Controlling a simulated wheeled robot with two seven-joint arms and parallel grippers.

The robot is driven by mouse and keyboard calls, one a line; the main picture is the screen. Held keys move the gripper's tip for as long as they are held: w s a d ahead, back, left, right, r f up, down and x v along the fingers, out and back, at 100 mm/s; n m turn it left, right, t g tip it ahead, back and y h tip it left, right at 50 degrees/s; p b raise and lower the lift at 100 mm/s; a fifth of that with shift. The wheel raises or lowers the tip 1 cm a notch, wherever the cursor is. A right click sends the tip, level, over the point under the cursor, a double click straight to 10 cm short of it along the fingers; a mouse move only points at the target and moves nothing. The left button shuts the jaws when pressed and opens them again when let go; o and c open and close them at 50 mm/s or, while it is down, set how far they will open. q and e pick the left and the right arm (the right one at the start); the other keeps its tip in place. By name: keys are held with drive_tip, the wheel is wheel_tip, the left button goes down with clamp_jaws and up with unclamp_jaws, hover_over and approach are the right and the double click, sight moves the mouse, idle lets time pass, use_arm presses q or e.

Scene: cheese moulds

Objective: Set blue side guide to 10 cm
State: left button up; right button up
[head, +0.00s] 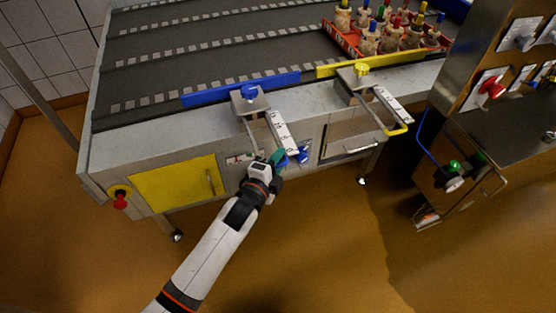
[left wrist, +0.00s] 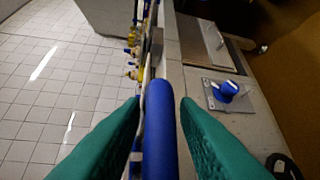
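The blue side guide (head: 240,89) lies along the near edge of the conveyor. Its bracket carries a blue knob (head: 249,91). A white ruler scale (head: 282,132) slopes down from the bracket; its reading is too small to make out. A blue handle (head: 303,156) is at the scale's lower end, partly hidden by my left gripper (head: 278,157). In the left wrist view, a blue bar of the handle (left wrist: 159,125) stands between my teal fingers, with narrow gaps on both sides. The left gripper looks open around it. My right gripper is in neither view.
A yellow side guide (head: 382,62) with a yellow knob and its own scale (head: 394,105) is to the right. A red crate (head: 342,38) of bottle-like items stands on the belt. A yellow panel (head: 174,184) and red button (head: 120,201) are at left; a steel control cabinet (head: 456,75) is at right.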

use_arm(q)
drive_tip(key=shift+f, duration=0.15)
clamp_jaws()
drive_tip(key=w+a+b, duration=0.2)
drive_tip(key=w+a, duration=0.1)
drive_tip(key=w, duration=0.6)
drive_tip(key=shift+w+a+f, duration=0.1)
drive_tip(key=shift+f, duration=0.05)
drive_tip(key=shift+o, duration=0.9)
unclamp_jaws()
drive_tip(key=shift+o, duration=0.2)
drive_tip(key=shift+w, duration=0.1)
drive_tip(key=shift+r, duration=0.2)
drive_tip(key=p+v, duration=0.1)
drive_tip(key=v, duration=1.1)
drive_tip(key=shift+f, duration=0.1)
